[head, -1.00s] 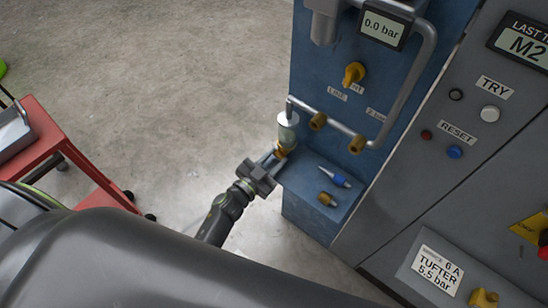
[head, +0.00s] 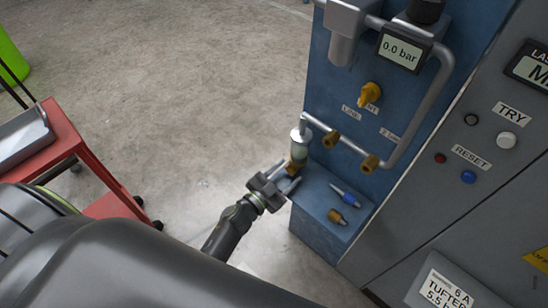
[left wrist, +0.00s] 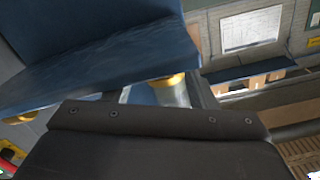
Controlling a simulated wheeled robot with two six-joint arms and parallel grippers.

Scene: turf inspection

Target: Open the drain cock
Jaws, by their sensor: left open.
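The drain cock (head: 291,167) is a small brass-coloured piece under the clear bowl (head: 299,148) on the blue panel's left edge. My left gripper (head: 286,177) is open, with its fingers close around or just beside the cock. I cannot tell whether they touch it. In the left wrist view a yellow-brass piece (left wrist: 166,80) and a pale cylinder (left wrist: 174,94) show between the two fingers of the left gripper, partly hidden by the gripper body. My right gripper is not in view.
The blue panel (head: 345,80) carries a 0.0 bar gauge (head: 401,48), a yellow valve handle (head: 371,94) and grey pipe. A grey button cabinet (head: 470,215) stands right, a red cart (head: 62,145) left.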

